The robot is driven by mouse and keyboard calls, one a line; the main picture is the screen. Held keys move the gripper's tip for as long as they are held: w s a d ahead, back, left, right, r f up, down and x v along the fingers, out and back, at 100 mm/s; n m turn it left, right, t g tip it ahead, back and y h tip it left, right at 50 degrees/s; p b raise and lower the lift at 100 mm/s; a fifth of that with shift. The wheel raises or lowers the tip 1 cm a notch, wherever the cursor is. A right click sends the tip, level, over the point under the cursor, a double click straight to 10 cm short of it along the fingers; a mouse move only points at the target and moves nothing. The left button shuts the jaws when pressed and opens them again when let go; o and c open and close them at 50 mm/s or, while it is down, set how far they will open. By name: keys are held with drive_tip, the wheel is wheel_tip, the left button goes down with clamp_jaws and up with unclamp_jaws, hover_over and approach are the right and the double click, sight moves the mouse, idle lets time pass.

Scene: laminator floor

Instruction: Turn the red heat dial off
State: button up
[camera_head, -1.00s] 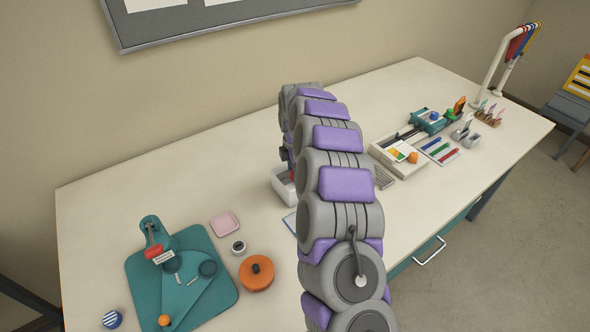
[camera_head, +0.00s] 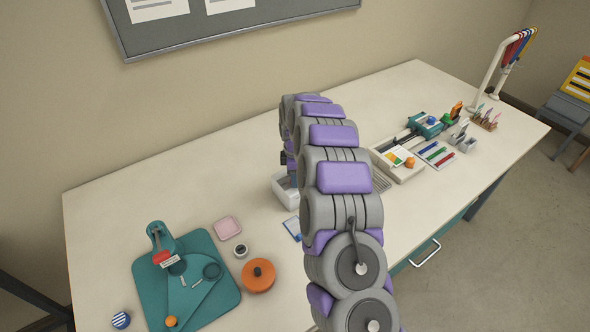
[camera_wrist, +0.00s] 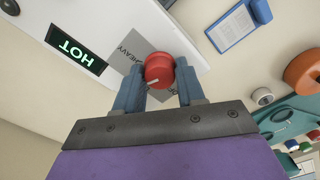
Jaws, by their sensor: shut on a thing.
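The red heat dial (camera_wrist: 159,71) is in the wrist view, on the white front of the laminator (camera_wrist: 90,22). A pale pointer line shows on its face, pointing to the lower left in the picture. A grey label reading "HEAVY" lies beside and partly behind the dial. A lit green "HOT" display (camera_wrist: 76,52) is at the left. My gripper (camera_wrist: 158,88) is shut on the dial, with one blue finger on each side of it. In the head view my arm hides the dial and most of the laminator; only a white corner (camera_head: 285,192) shows beside the arm.
A teal board (camera_head: 165,290), an orange round container (camera_head: 258,277) and a pink tray (camera_head: 228,227) lie on the left of the table. A paper trimmer and pens stand at the right.

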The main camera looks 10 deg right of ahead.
drive_tip(key=shift+w+m, duration=0.1)
drive_tip(key=shift+m, duration=0.5)
drive_tip(key=o, duration=1)
drive_tip(key=shift+o, duration=0.2)
wheel_tip(320, 180, up, 17)
drive_tip(key=p, duration=0.3)
drive_tip(key=shift+r, duration=0.15)
